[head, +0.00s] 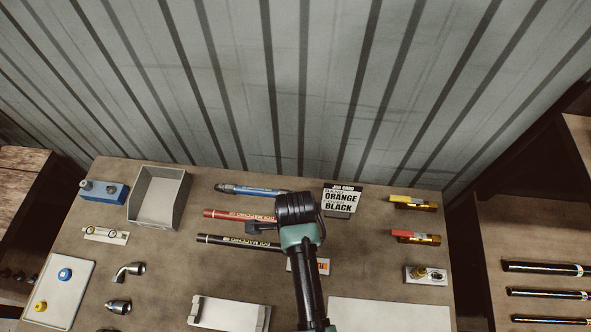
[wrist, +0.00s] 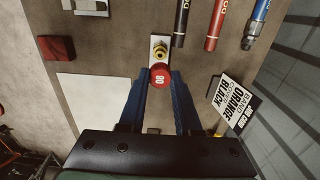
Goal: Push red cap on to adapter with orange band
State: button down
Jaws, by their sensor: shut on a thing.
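In the wrist view my gripper (wrist: 159,80) is shut on a red cap (wrist: 160,75) with white marking on its top. Just beyond the cap, a brass adapter (wrist: 159,48) stands on a small white plate (wrist: 160,37). The cap partly overlaps the plate in this view, and I cannot tell the height between them or whether cap and adapter touch. An orange band on the adapter is not clear. In the head view a plate with an orange label (head: 323,266) shows beside my arm, which hides the cap and fingertips.
A job card (head: 342,199) reading ORANGE and BLACK stands at the back. Blue, red (head: 238,215) and black (head: 238,241) markers lie left of my arm. Another brass fitting (head: 428,274) sits at the right. A white mat (head: 390,315) lies in front; a grey bin (head: 158,198) stands back left.

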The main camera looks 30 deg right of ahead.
jog(key=shift+f, duration=0.1)
jog(key=shift+f+b, duration=2.05)
jog(key=shift+f, duration=0.8)
jog(key=shift+r+p, duration=0.1)
jog(key=shift+p, duration=0.55)
jog(key=shift+f+b, duration=1)
jog(key=shift+f, duration=0.4)
jog(key=c, duration=0.5)
grip_release()
jog(key=shift+r, duration=0.1)
notch_tip(320, 180, up, 13)
jog(key=shift+f+b, duration=0.1)
jog(key=shift+b, duration=0.9)
